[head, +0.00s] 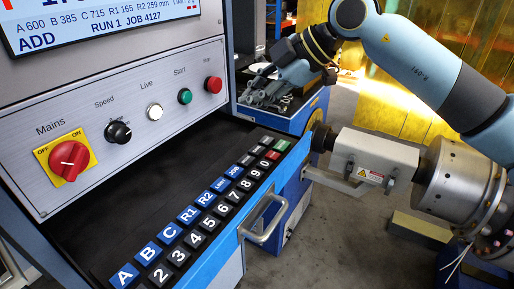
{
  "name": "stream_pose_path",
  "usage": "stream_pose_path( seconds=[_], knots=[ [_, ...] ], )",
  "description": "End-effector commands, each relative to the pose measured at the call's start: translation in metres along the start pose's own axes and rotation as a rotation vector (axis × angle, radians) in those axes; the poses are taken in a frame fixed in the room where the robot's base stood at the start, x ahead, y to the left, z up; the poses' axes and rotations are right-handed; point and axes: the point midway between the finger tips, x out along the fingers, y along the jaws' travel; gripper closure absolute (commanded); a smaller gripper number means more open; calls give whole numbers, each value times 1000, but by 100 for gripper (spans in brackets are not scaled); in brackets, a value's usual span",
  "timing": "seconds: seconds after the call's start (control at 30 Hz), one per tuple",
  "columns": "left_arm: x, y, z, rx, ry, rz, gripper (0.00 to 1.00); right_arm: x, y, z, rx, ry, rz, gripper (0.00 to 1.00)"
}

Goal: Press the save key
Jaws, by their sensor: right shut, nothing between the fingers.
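The keypad (199,211) lies on a pull-out shelf (95,195) under the control panel. Its rows hold blue letter keys, black number keys and, at the far end, small dark keys (256,150) beside a green key (281,145) and a red key (272,155). The lettering on these far keys is too small to read, so I cannot tell which is the save key. My right gripper (262,92) is shut and empty. In the picture it is above the keypad's far end, apart from the keys. My left gripper is not in view.
The panel carries a red mains switch (68,160), a speed knob (118,132) and several buttons below a screen (95,20). A handle (265,222) sticks out from the shelf's front. A blue cabinet (290,122) stands behind; the rotor machine (470,180) is at right.

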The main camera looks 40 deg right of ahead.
Motion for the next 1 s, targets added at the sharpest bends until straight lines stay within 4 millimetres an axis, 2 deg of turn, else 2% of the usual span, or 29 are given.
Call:
stream_pose_path(
  seconds=[0.37, 0.57, 0.77, 1.0],
  knots=[
    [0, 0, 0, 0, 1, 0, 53, 0, 0, 4, 7, -17, -6, 100],
    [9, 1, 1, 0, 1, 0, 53, 6, -5, 8, 6, -16, -6, 100],
    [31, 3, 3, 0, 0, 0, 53, 20, -16, 18, 6, -15, -6, 100],
    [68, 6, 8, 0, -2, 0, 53, 44, -33, 36, 5, -15, -6, 100]
  ],
)
